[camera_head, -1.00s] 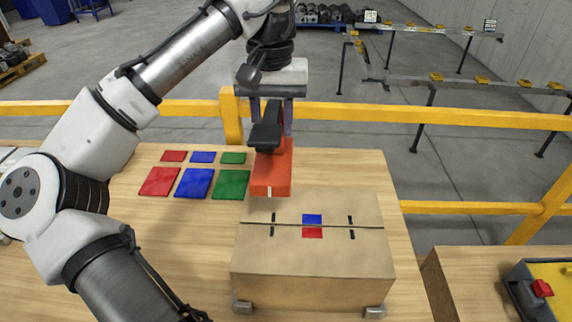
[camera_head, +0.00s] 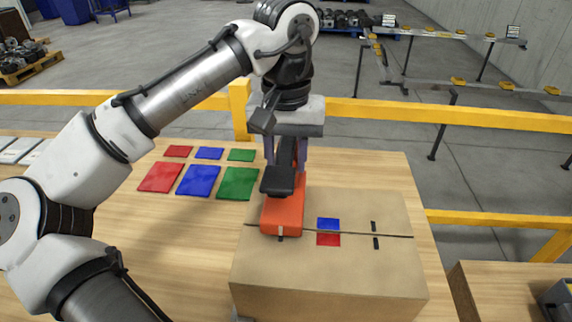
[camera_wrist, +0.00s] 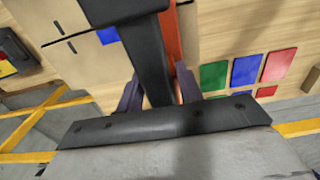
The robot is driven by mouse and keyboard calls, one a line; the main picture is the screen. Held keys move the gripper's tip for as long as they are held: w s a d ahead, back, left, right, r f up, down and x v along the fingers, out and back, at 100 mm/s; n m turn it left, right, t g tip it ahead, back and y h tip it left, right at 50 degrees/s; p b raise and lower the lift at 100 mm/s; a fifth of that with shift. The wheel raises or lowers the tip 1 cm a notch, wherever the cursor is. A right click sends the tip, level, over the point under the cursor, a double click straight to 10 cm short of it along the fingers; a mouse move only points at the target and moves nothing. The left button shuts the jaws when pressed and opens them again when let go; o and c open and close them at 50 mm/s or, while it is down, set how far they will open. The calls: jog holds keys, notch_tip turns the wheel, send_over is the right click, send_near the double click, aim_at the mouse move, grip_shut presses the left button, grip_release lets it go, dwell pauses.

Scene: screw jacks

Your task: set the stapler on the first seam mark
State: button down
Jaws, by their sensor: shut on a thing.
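The stapler (camera_head: 283,216) has an orange body and a black top arm. My gripper (camera_head: 286,162) is shut on it from above, and its purple fingers (camera_wrist: 158,92) flank the black arm in the wrist view. The cardboard box (camera_head: 330,272) has a dark seam across its top. The stapler's front end, with a pale stripe, is over the left part of the seam and hides most of the left black mark. I cannot tell whether it touches the box. The right black mark (camera_head: 374,227) and a blue-and-red centre patch (camera_head: 328,232) are visible.
Red, blue and green tiles (camera_head: 197,181) lie on the wooden table left of the box. A yellow rail (camera_head: 440,115) runs behind the table. Another wooden surface (camera_head: 500,290) stands at the lower right. Bare table lies left of the box.

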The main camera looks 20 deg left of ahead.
jog(key=shift+f, duration=0.3)
jog(key=shift+r, duration=0.1)
jog(key=c, duration=1.4)
grip_release()
jog(key=shift+f, duration=0.25)
jog(key=o, duration=0.5)
jog(key=shift+r, duration=0.1)
notch_tip(320, 180, up, 12)
jog(key=p, duration=0.8)
jog(key=shift+r, duration=0.1)
